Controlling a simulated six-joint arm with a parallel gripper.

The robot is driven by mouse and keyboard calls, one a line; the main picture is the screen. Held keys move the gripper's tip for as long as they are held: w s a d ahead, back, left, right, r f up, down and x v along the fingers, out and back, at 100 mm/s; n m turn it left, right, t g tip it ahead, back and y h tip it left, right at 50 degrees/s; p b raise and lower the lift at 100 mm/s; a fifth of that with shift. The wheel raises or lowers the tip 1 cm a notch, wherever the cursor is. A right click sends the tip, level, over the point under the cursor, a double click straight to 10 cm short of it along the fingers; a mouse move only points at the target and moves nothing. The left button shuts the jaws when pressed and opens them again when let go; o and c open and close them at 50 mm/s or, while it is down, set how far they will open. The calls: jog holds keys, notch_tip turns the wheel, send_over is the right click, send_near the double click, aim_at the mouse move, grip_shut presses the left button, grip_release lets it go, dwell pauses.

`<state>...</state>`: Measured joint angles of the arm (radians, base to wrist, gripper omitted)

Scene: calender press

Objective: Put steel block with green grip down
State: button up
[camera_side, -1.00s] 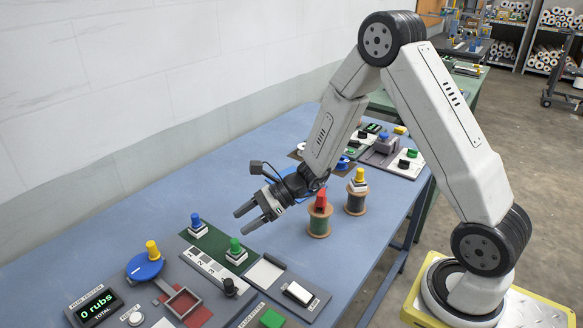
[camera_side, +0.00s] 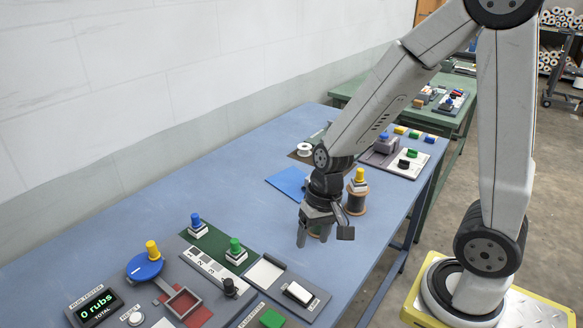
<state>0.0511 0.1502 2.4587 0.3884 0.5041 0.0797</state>
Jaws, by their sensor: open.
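The steel block with green grip (camera_side: 235,254) stands upright on the dark panel beside the strip numbered 1, 2, 3 (camera_side: 210,266). A similar block with a blue grip (camera_side: 196,224) stands to its upper left, by a green pad (camera_side: 213,238). My gripper (camera_side: 313,238) is open and points down, to the right of the green-grip block and well apart from it.
A spool with a yellow-gripped block on top (camera_side: 356,200) stands close to the right of my gripper. At left are a blue disc with a yellow knob (camera_side: 145,266), a red-floored tray and a counter reading 0 rubs (camera_side: 97,306). The blue table (camera_side: 175,195) is clear behind.

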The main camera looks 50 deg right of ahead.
jog(key=shift+s+d+r+n+t+h, duration=0.1)
jog(key=shift+d+r+n+t+h, duration=0.25)
jog(key=shift+n, duration=0.55)
jog(key=shift+s+d+r+n+t+h, duration=0.1)
jog(key=shift+d+r+n+t+h, duration=0.2)
jog(key=shift+n, duration=0.6)
jog(key=shift+s+d+r+n+t+h, duration=0.1)
jog(key=shift+d+r+n+t+h, duration=0.2)
jog(key=shift+n, duration=0.6)
